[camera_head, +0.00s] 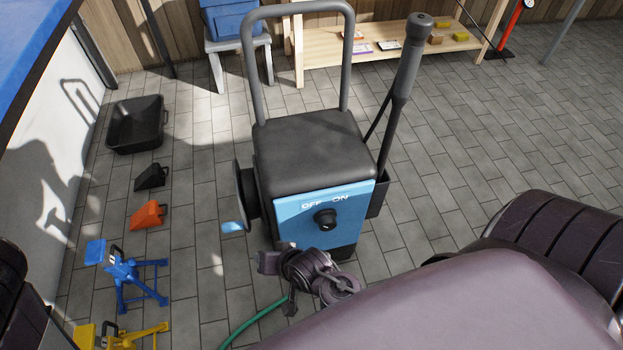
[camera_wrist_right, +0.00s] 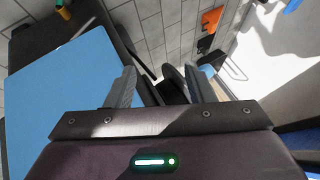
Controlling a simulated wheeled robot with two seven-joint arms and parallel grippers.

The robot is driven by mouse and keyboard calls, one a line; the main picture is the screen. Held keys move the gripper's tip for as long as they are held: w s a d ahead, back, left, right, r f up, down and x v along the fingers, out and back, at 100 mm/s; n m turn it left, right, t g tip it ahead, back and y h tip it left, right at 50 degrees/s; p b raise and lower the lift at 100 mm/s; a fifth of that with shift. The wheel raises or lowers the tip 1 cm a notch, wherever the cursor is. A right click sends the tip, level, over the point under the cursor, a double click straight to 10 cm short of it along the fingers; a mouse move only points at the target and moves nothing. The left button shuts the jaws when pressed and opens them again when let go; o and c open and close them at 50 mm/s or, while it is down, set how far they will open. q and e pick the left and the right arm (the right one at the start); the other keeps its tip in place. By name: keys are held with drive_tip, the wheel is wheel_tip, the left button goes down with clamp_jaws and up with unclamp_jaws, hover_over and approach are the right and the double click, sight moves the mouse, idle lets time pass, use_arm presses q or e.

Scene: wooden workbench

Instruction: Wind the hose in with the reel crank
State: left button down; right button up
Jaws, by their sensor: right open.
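The pressure washer (camera_head: 312,150) stands upright on the paving, with a blue front panel, a black OFF/ON knob (camera_head: 325,218) and a grey push handle. The dark hose reel (camera_head: 246,190) is on its left side; a light blue crank grip (camera_head: 232,227) sticks out leftward. A green hose (camera_head: 252,321) runs along the floor below. My right gripper (camera_head: 262,262) is low before the washer's front left corner, right of the crank grip and apart from it. In the right wrist view, its fingers (camera_wrist_right: 162,88) are open and empty; the dark reel (camera_wrist_right: 172,82) and blue crank grip (camera_wrist_right: 207,71) show beyond.
A black tub (camera_head: 136,124), a black wedge (camera_head: 151,177), an orange wedge (camera_head: 147,215), a blue stand (camera_head: 128,280) and a yellow stand (camera_head: 132,337) lie to the left. A dark lance (camera_head: 405,65) stands at the washer's right. Floor between reel and wedges is clear.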

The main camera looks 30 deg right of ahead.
drive_tip(key=s+d+r+n+g+h+p, duration=0.1)
drive_tip(key=s+d+r+n+g+p, duration=0.4)
drive_tip(key=s+r+n+p, duration=0.1)
drive_tip(key=s+n, duration=0.1)
drive_tip(key=s, duration=0.1)
drive_tip(key=shift+s+d+r+g, duration=0.15)
drive_tip(key=shift+s+d+g, duration=0.15)
drive_tip(key=shift+c, duration=0.4)
